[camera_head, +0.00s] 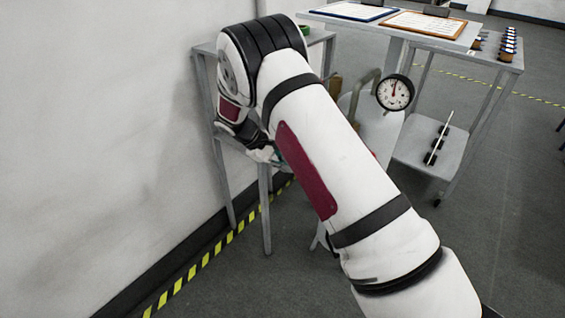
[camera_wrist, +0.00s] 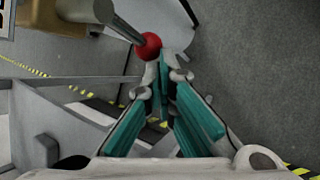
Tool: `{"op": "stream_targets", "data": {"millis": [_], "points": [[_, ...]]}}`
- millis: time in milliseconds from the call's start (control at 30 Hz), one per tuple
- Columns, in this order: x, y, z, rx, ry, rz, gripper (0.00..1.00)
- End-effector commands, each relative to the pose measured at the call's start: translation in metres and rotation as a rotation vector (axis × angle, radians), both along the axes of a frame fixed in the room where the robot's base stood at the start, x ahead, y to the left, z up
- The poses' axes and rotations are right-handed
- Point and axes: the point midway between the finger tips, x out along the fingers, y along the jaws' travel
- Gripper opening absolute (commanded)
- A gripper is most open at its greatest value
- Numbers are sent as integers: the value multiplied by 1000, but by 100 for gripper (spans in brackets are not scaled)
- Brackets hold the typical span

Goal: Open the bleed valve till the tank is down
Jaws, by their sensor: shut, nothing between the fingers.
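The red ball knob (camera_wrist: 148,46) sits on the end of a grey lever (camera_wrist: 122,27) in the wrist view. My gripper (camera_wrist: 165,62) is shut and empty, its teal-padded fingers together just below and right of the knob; whether they touch it I cannot tell. In the head view my gripper (camera_head: 264,154) is mostly hidden behind my own arm. A round dial gauge (camera_head: 394,93) with a white face and a red needle pointing roughly upward stands right of my arm. A pale rounded body (camera_head: 384,132), possibly the tank, shows below the gauge, partly covered.
A grey table (camera_head: 319,36) stands against the left wall. Yellow-black tape (camera_head: 231,236) runs along the wall foot. Open floor lies at the right.

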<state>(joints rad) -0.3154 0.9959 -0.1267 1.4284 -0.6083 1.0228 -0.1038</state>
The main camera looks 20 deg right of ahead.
Motion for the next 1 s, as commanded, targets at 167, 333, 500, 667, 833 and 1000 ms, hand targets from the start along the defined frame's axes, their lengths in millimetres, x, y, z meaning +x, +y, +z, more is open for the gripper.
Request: {"op": "stream_targets", "data": {"millis": [167, 333, 500, 667, 833, 1000], "points": [[-4, -4, -2, -4, 2, -2, 0], [-5, -5, -3, -4, 1, -2, 0], [-6, -6, -4, -4, 1, -2, 0], [-6, -6, -4, -4, 1, -2, 0], [-6, -6, -4, -4, 1, -2, 0], [-6, -6, -3, -4, 1, -3, 0]]}}
